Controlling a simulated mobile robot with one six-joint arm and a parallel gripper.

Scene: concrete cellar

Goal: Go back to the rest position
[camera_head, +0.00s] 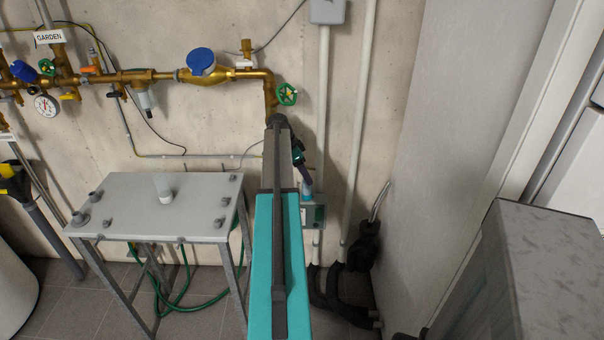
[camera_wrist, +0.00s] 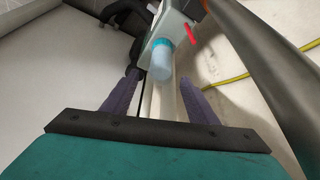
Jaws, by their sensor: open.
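My gripper (camera_head: 306,174) is in front of the concrete wall, to the right of the brass pipes. Its purple fingers point down toward a small grey wall box with a light blue cylindrical part. In the wrist view my gripper (camera_wrist: 159,78) shows two purple fingers spread apart with nothing held between them. The blue cylindrical part (camera_wrist: 161,60) appears beyond and between the fingertips; I cannot tell the exact distance. The grey box (camera_wrist: 173,30) behind it carries a red part. My arm stretches forward through the middle of the head view and hides part of the wall.
A grey metal table (camera_head: 150,205) with small fittings stands left of my arm. Brass pipes with a blue-capped meter (camera_head: 201,62) and a green handwheel (camera_head: 287,94) run along the wall above. Black pipes (camera_head: 345,285) stand low at right. A grey-topped block (camera_head: 555,270) is at far right.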

